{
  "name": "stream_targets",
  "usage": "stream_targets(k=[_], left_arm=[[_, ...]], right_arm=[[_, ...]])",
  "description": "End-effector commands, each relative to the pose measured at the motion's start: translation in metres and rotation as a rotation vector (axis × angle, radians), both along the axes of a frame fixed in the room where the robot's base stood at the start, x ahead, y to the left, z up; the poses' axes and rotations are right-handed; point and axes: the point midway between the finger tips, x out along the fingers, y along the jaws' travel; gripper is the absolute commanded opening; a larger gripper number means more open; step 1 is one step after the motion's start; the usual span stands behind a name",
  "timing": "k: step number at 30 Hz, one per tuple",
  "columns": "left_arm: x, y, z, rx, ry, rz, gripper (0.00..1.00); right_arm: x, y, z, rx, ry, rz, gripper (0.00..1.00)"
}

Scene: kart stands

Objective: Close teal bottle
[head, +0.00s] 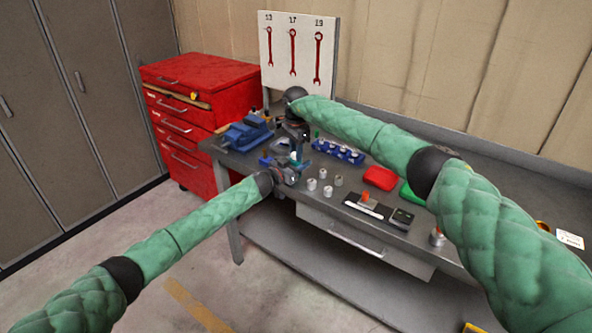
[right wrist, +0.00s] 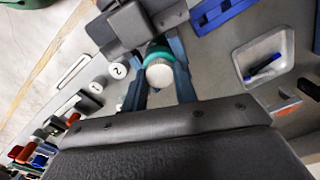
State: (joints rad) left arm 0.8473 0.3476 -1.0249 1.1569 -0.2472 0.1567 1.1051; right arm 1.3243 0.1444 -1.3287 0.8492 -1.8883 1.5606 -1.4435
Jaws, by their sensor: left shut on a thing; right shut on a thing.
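The teal bottle (right wrist: 157,50) shows in the right wrist view as a teal rim with a round white cap (right wrist: 160,74) at its top. The blue fingers of my right gripper (right wrist: 160,80) are on either side of the cap and shut on it. The dark body of my left gripper shows beside the bottle at the top. In the head view my left gripper (head: 285,172) is shut on the bottle low over the bench's front edge, and my right gripper (head: 297,150) is just above it. The grippers mostly hide the bottle there; I cannot tell how far the cap is seated.
White-topped containers (head: 312,184) stand right of the grippers on the workbench (head: 465,210). A red bin (head: 379,178) and a black scale-like device (head: 402,217) lie further right. A red tool cabinet (head: 205,80) stands left.

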Motion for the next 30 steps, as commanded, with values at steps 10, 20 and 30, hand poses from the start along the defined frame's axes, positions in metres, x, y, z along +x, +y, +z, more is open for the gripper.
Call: stream_targets(k=[10,20,30], left_arm=[[-0.0005,-0.0009,0.0003,-0.001,-0.001,-0.002,0.0],[-0.0006,-0.0011,0.0003,-0.001,-0.001,-0.002,0.0],[-0.0008,-0.0017,0.0004,-0.001,-0.001,-0.003,0.0]], right_arm=[[0.0001,-0.0003,0.0,-0.001,-0.001,-0.288,0.01],[-0.0001,0.0001,-0.0003,-0.001,-0.002,-0.752,0.01],[0.0001,0.0009,0.0,0.0,-0.001,-1.23,0.01]])
